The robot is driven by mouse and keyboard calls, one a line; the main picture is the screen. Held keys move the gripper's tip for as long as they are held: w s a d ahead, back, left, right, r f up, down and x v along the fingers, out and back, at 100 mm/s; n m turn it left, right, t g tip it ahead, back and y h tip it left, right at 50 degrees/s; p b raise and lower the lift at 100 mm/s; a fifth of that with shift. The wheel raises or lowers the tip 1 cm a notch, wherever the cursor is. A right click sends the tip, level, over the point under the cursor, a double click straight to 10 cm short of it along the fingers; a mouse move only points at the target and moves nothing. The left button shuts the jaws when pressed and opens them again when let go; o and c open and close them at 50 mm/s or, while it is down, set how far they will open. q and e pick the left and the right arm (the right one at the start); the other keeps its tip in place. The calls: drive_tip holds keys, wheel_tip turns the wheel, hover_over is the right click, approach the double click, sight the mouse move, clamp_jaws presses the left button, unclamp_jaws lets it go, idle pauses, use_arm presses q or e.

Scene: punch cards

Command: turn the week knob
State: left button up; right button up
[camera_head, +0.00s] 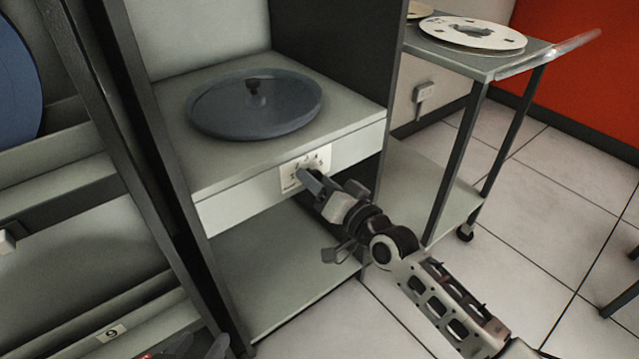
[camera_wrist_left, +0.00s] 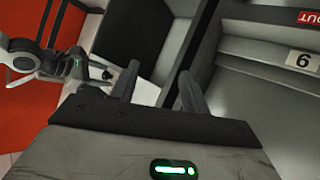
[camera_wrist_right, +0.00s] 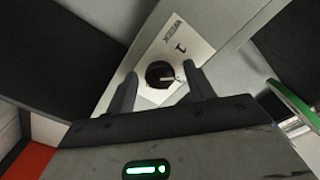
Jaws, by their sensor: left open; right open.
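The week knob (camera_wrist_right: 159,74) is a round black knob with a pale pointer on a white label plate. The plate (camera_head: 291,183) is on the front edge of the grey cabinet shelf in the head view. My right gripper (camera_wrist_right: 160,92) is open, with its fingers on either side of the knob in the right wrist view; I cannot tell whether they touch it. In the head view the right gripper (camera_head: 312,180) is in front of the plate and hides most of the knob. My left gripper (camera_wrist_left: 157,85) is open and empty, low at the bottom left of the head view.
A dark round lid (camera_head: 225,115) lies on the shelf above the plate. A wheeled cart (camera_head: 500,66) with a pale reel (camera_head: 500,38) stands at right. A dark upright post (camera_head: 150,130) is left of the shelf.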

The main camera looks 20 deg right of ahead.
drive_tip(key=c, duration=1)
drive_tip(key=shift+o, duration=0.2)
drive_tip(key=shift+n, duration=0.3)
use_arm(q)
drive_tip(key=a+p, duration=0.1)
drive_tip(key=p, duration=0.1)
drive_tip(key=s+r+g+y+p, duration=0.1)
drive_tip(key=p, duration=0.2)
drive_tip(key=shift+a+r, duration=0.2)
drive_tip(key=shift+a, duration=0.2)
use_arm(e)
drive_tip(key=n, duration=0.7)
drive_tip(key=shift+n, duration=0.3)
